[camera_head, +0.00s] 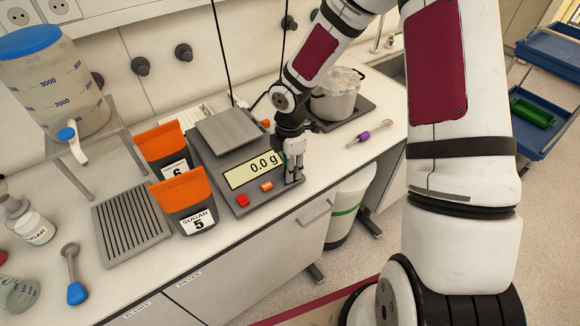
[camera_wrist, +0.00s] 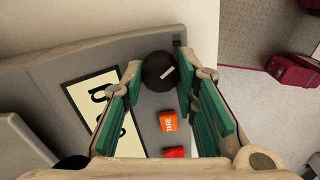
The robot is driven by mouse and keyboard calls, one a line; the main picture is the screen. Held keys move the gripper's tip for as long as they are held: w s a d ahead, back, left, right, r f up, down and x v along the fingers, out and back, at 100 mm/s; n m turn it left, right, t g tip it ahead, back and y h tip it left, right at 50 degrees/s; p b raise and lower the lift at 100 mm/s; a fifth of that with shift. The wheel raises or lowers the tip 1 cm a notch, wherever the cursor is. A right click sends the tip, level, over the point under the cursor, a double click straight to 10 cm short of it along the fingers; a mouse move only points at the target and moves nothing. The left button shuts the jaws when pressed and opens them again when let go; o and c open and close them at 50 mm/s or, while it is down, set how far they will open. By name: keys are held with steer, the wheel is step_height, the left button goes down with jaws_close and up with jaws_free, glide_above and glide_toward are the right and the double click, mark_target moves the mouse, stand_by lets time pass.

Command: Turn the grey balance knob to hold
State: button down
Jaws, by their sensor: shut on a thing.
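My gripper (camera_head: 292,167) is over that corner and hides the knob in the head view. In the wrist view my gripper's fingers (camera_wrist: 158,70) sit on both sides of the knob, shut on it. The hold mark cannot be read.
An orange TARE button (camera_wrist: 168,121) and a red button (camera_wrist: 174,152) are close below the knob. A pot (camera_head: 335,104) stands behind, right. A purple-handled tool (camera_head: 364,136) lies on the bench, right.

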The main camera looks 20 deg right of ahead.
steer(key=m, duration=1.2)
steer(key=shift+m, duration=2)
steer(key=c, duration=1.2)
jaws_free()
steer(key=shift+c, duration=0.2)
steer(key=shift+r, duration=0.1)
